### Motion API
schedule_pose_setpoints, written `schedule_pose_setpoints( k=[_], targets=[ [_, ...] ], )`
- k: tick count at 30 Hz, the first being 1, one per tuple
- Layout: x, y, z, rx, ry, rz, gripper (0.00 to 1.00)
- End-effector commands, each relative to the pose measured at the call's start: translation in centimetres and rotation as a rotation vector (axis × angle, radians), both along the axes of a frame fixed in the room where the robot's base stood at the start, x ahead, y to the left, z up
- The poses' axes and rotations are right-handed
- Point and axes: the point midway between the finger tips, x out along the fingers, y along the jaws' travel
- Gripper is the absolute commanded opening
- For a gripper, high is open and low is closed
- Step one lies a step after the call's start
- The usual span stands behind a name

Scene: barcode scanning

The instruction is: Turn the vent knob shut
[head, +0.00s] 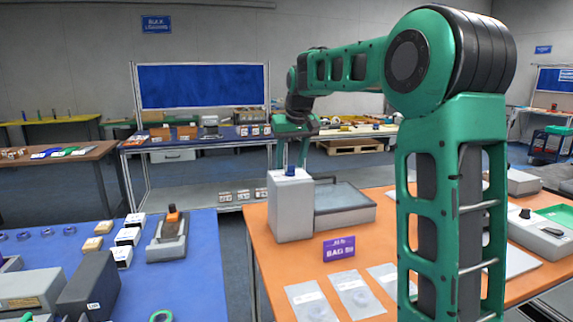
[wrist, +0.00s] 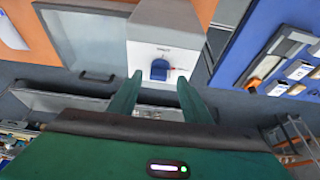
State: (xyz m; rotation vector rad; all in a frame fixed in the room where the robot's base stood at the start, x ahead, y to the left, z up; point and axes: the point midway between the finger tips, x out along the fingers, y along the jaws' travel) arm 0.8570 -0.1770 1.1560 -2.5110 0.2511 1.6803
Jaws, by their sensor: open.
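The blue vent knob (head: 291,171) sits on top of a pale box (head: 292,212) at the left of the orange table. In the wrist view the knob (wrist: 159,70) stands on the white face of the box (wrist: 165,25), with small dark lettering above it and a small red mark at its right. My gripper (head: 292,163) points down over the box with its fingers apart. In the wrist view the fingertips of my gripper (wrist: 160,79) lie to the left and right of the knob, with gaps on both sides. I cannot tell whether they reach down beside it.
A grey lidded bin (head: 345,200) stands right beside the box. A blue table (head: 195,285) with boxes and a scanner stand is at the left, across a gap.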

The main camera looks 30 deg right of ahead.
Motion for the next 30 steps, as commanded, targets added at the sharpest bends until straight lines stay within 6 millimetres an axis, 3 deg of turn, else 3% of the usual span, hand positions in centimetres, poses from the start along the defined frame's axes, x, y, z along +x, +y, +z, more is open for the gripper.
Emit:
schedule_pose_setpoints(
  k=[11,16,19,30],
  targets=[
    [0.18,-0.05,-0.48,0.0,0.0,0.0,0.44],
    [0.18,-0.04,-0.48,0.0,0.0,0.0,0.04],
    [0.17,0.69,-0.46,0.0,0.0,0.001,0.03],
    [0.22,0.11,-0.48,0.001,0.001,0.087,0.03]
  ],
)
